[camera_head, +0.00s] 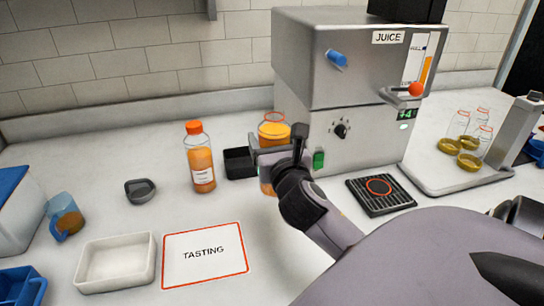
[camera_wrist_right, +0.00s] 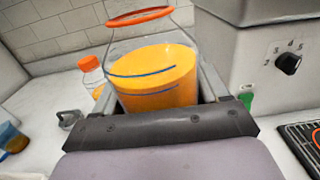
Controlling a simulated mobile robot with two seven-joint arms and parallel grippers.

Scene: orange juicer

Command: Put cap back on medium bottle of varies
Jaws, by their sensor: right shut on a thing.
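My right gripper (camera_head: 277,160) is shut around a clear bottle (camera_head: 273,131) with an orange ring at its mouth and orange juice inside. In the right wrist view the bottle (camera_wrist_right: 153,80) fills the space between the fingers of the gripper (camera_wrist_right: 158,98), with blue lines on its side and no cap visible on its mouth. A second juice bottle (camera_head: 200,157) stands upright to the left, with an orange cap (camera_head: 194,127) on it; it also shows in the right wrist view (camera_wrist_right: 91,76). I see no loose cap. My left gripper is not in view.
A juicer (camera_head: 300,70) stands behind the gripper, with a drip grate (camera_head: 378,193) in front. A black box (camera_head: 240,163), grey scoop-like dish (camera_head: 141,190), white tray (camera_head: 117,263), TASTING card (camera_head: 205,255) and jug (camera_head: 64,217) lie left. Several small flasks (camera_head: 470,143) stand right.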

